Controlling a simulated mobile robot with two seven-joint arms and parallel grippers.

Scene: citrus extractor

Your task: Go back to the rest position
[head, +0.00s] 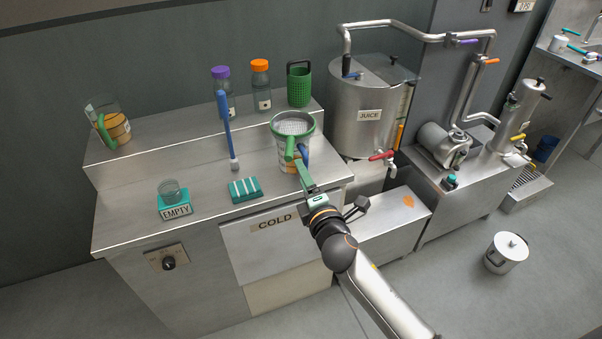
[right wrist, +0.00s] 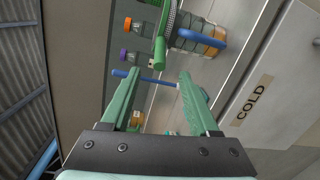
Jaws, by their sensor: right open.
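My right gripper (head: 305,176) is in front of the counter's right part, its green fingers pointing toward the pitcher. In the right wrist view the two fingers (right wrist: 160,76) are spread apart with nothing held between them. A pitcher (head: 281,155) with an orange band and a blue handle stands on the counter, topped by a green-rimmed strainer (head: 293,127) with a green handle. The pitcher (right wrist: 208,40) also shows beyond the fingers in the right wrist view. My fingers overlap the pitcher's lower side in the head view; I cannot tell whether they touch. My left gripper is not in view.
The steel counter (head: 130,215) holds a blue brush (head: 227,130), a striped teal sponge (head: 245,189) and an EMPTY sign (head: 176,211). A large juice tank (head: 350,100) stands to the right.

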